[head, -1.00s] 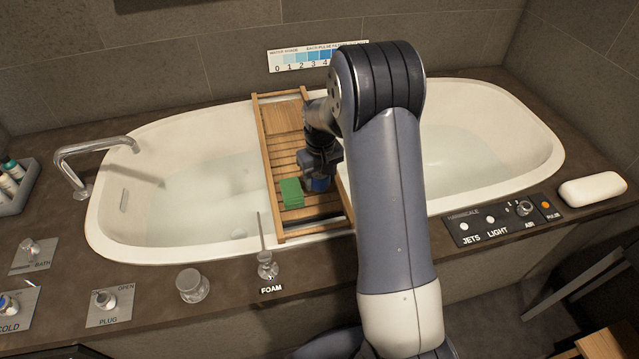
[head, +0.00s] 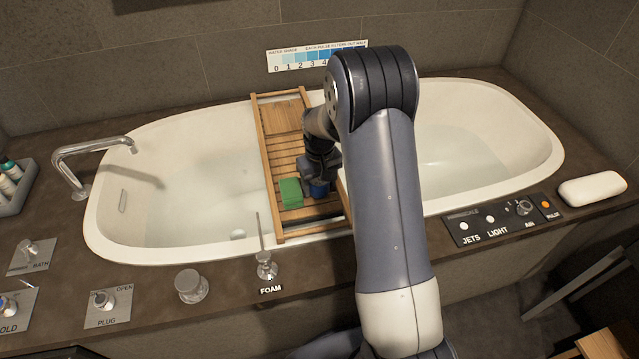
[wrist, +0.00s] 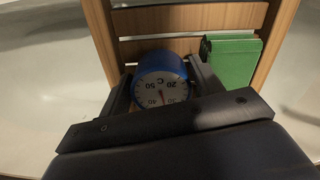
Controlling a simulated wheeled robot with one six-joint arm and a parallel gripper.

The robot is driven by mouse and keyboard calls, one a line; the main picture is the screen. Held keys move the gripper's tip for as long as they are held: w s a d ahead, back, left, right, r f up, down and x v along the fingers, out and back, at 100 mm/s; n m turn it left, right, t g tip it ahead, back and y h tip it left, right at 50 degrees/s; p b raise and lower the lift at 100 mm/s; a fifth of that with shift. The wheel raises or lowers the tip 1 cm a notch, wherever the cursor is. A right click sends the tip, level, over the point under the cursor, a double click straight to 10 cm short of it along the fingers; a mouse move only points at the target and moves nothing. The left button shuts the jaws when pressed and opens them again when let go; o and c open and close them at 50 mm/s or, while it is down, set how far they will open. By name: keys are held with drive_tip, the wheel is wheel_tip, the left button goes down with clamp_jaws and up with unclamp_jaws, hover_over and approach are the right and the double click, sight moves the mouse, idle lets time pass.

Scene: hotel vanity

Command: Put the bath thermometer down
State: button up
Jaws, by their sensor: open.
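The bath thermometer (wrist: 161,82) is blue with a round white dial marked in C. In the wrist view it rests on the wooden bath tray (wrist: 185,20), with its dial facing the camera. My gripper (wrist: 160,78) is open, with one finger on each side of the thermometer; I cannot tell whether either touches it. In the head view the thermometer (head: 319,188) shows as a small blue patch on the tray (head: 283,150), just below my gripper (head: 319,180). My wrist and arm hide part of it there.
A green block (head: 290,192) sits on the tray just left of the thermometer in the head view. The tray spans the white bathtub (head: 190,200), which holds water. The far end of the tray is bare. A chrome spout (head: 95,150) stands at the left.

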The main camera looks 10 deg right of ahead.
wheel_tip(320, 180, up, 12)
drive_tip(key=p, duration=0.2)
drive_tip(key=shift+f, duration=0.15)
wheel_tip(320, 180, down, 13)
drive_tip(key=b, duration=0.2)
drive_tip(key=shift+b, duration=0.35)
wheel_tip(320, 180, up, 4)
drive_tip(key=shift+f+p, duration=0.25)
drive_tip(key=shift+p, duration=0.25)
drive_tip(key=shift+r, duration=0.6)
drive_tip(key=shift+f, duration=0.1)
